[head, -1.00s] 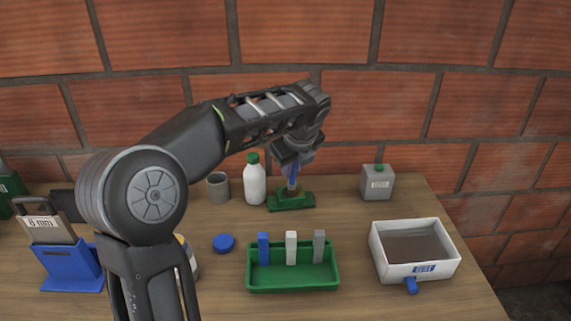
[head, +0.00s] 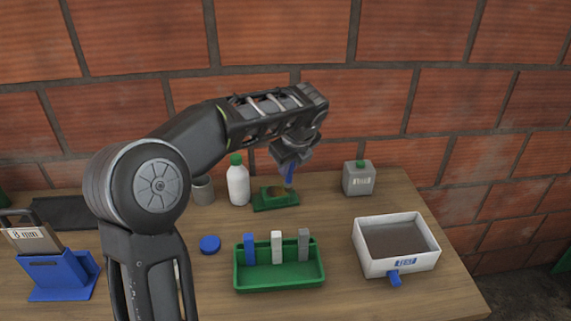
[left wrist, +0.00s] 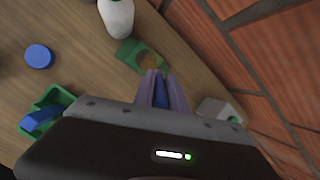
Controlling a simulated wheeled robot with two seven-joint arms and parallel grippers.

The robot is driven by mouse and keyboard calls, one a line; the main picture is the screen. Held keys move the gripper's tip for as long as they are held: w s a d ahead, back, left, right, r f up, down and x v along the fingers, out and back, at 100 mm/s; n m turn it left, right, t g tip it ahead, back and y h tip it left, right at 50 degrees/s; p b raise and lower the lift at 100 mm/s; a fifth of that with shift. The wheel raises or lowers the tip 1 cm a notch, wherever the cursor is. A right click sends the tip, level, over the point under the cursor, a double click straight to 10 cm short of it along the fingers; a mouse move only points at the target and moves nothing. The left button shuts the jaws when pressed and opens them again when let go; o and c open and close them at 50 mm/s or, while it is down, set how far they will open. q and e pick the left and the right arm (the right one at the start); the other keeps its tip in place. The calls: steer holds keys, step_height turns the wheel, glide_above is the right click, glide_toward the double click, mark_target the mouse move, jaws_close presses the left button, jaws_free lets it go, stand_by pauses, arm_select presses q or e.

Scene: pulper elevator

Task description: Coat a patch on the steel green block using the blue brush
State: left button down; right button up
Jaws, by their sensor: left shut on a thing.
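The green block (head: 266,203) lies at the back of the table, near the wall. It also shows in the left wrist view (left wrist: 129,51). Its top has a brownish area. My left gripper (head: 290,164) is shut on the blue brush (head: 290,173), which points down at the right part of the block. In the left wrist view the fingers hold the blue handle (left wrist: 161,92); the brownish spot beyond may be bristles or the block's top. I cannot tell whether the bristles touch the block. My right gripper is out of view.
A white bottle (head: 238,185) and a grey cup (head: 203,191) stand left of the block, a grey green-capped can (head: 358,179) right. In front are a green tray (head: 280,281) with upright pieces, a white box (head: 380,262), a blue lid (head: 210,244) and a blue holder (head: 58,275).

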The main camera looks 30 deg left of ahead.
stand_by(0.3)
arm_select(q)
steer(key=shift+s+a, duration=0.1)
steer(key=shift+s+a+p, duration=0.3)
steer(key=shift+s+a, duration=0.9)
steer(key=s+a, duration=0.2)
steer(key=shift+s+a, duration=0.2)
steer(key=shift+a, duration=0.1)
